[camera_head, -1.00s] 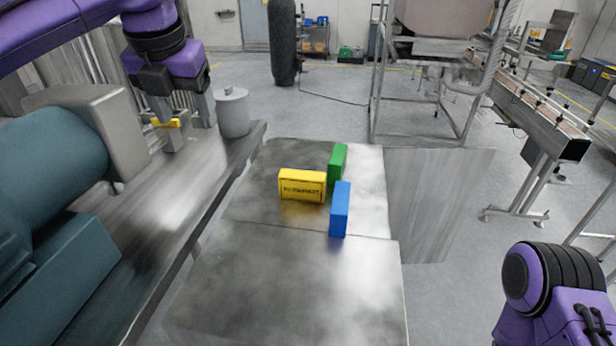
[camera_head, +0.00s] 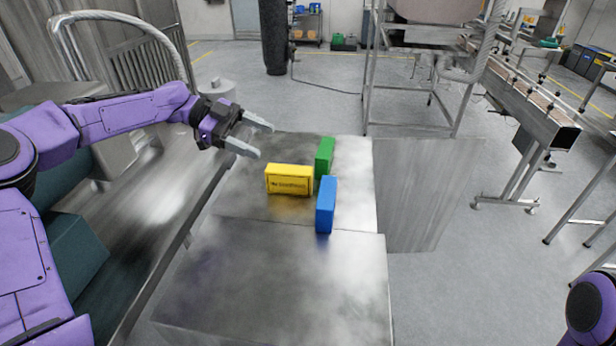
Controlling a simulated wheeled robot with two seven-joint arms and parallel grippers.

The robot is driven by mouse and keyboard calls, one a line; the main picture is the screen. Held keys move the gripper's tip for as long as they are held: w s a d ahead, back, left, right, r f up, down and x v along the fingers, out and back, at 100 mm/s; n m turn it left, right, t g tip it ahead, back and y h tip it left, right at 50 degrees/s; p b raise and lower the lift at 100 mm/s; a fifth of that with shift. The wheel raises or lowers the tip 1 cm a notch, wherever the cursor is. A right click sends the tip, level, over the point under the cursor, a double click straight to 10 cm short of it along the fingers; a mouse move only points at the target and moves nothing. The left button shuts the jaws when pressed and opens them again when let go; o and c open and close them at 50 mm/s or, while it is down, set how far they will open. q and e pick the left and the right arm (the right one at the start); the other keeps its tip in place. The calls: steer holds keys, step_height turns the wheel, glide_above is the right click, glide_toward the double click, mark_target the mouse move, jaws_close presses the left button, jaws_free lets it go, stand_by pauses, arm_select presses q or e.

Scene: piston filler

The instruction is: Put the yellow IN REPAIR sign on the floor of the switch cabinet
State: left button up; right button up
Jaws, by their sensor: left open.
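The yellow block-like sign (camera_head: 289,180) stands on its long edge on a metal top, with dark lettering too small to read. A green block (camera_head: 324,158) stands at its right end, and a blue block (camera_head: 326,204) stands nearer, to its right. My left gripper (camera_head: 265,141) is open and empty, above and just behind-left of the yellow sign, apart from it, with its fingers pointing right. My right gripper is out of view; only part of my right arm shows at the lower right corner. I cannot make out the switch cabinet's floor.
The near metal top (camera_head: 290,285) is bare. A grey panel (camera_head: 420,190) is at the right of the metal tops. A conveyor (camera_head: 535,110) and a metal frame (camera_head: 410,90) stand farther right.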

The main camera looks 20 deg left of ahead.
mark_target(288, 169)
arm_select(q)
steer(key=w+a+f+n, duration=0.1)
steer(key=a+f+n, duration=0.2)
steer(key=f+n, duration=0.15)
steer(key=shift+t+y, duration=0.3)
steer(key=shift+t, duration=0.1)
steer(key=b+x, duration=0.1)
steer(key=x, duration=0.2)
steer(key=b+x, duration=0.2)
steer(key=x, duration=0.1)
steer(key=b+x, duration=0.2)
steer(key=x, duration=0.1)
steer(key=shift+s+d+f, duration=0.15)
steer(key=shift+d+f, duration=0.15)
steer(key=shift+f, duration=0.2)
steer(key=shift+d+r, duration=0.1)
steer(key=shift+d, duration=0.4)
steer(key=shift+a, duration=0.15)
steer(key=c, duration=1.1)
steer(key=shift+c, duration=0.4)
